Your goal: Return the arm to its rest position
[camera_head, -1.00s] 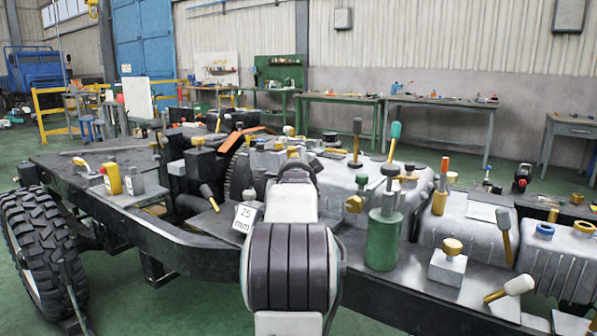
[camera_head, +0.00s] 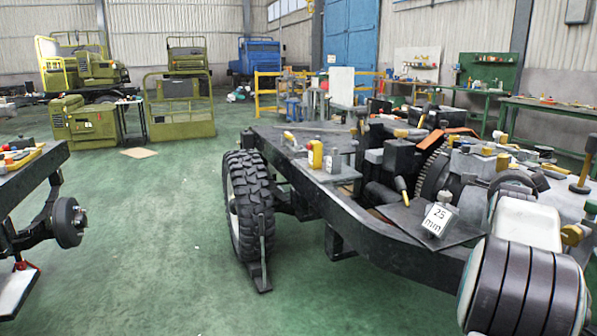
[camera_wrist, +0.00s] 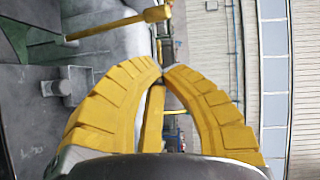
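My arm, with white and dark ribbed links, shows at the lower right of the head view and reaches over the vehicle chassis (camera_head: 400,245). My gripper (camera_wrist: 163,72) fills the middle of the wrist view. Its two yellow ribbed fingers curve inward and their tips meet, with nothing seen held between them. In the head view the gripper itself cannot be made out. A yellow-headed hammer (camera_wrist: 120,24) lies beyond the fingertips in the wrist view, apart from them.
The chassis carries many tools, a yellow bottle (camera_head: 315,154) and a 25 mm sign (camera_head: 437,219). Its black tyre (camera_head: 246,205) stands at the left. Another axle assembly (camera_head: 66,222) is at the far left. Green floor (camera_head: 160,230) lies open between them.

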